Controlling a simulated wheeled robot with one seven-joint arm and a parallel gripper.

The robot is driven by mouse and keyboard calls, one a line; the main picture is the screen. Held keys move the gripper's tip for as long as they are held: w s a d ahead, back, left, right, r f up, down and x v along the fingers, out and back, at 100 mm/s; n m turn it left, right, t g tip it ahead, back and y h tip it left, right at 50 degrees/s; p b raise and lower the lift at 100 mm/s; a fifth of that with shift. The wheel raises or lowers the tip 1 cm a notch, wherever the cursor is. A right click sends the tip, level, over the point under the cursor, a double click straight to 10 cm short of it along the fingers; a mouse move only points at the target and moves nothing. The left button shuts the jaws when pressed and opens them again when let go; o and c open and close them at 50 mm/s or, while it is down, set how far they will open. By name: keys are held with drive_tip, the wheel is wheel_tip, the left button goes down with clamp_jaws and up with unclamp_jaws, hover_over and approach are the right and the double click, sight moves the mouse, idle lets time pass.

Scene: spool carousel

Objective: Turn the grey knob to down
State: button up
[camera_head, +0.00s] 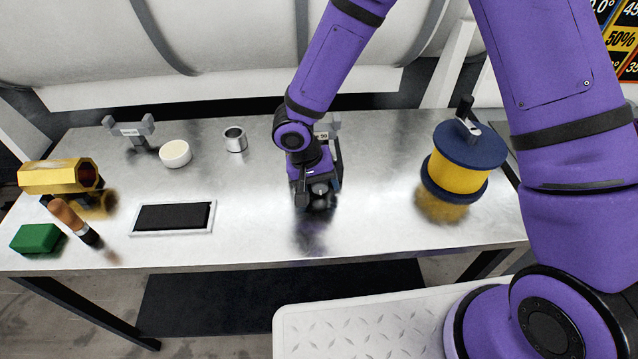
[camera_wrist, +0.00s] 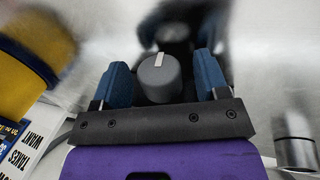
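The grey knob (camera_wrist: 158,78) is round with a white pointer line that points to the top of the wrist view, tilted slightly right. My gripper (camera_wrist: 163,76) has its two blue finger pads on either side of the knob. The left pad looks very close to the knob, and a gap shows at the right pad. Whether either pad touches the knob I cannot tell. In the head view my gripper (camera_head: 316,192) is low over the middle of the metal table, and the knob (camera_head: 320,189) shows only as a small grey patch there.
On the metal table (camera_head: 370,215), a yellow spool with blue flanges (camera_head: 458,176) stands right. Left are a white bowl (camera_head: 175,154), a metal cup (camera_head: 236,139), a black pad in a white frame (camera_head: 173,232), a brown-handled tool (camera_head: 70,217), a green block (camera_head: 37,238) and a gold tube (camera_head: 60,176).

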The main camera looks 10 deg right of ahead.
drive_tip(key=shift+r, duration=0.1)
drive_tip(key=v, duration=1)
drive_tip(key=shift+r, duration=0.3)
drive_tip(key=shift+s, duration=0.1)
drive_tip(key=shift+d+y, duration=3.6)
drive_tip(key=shift+y, duration=0.1)
drive_tip(key=shift+x, duration=5.35)
drive_tip(key=shift+w, duration=0.2)
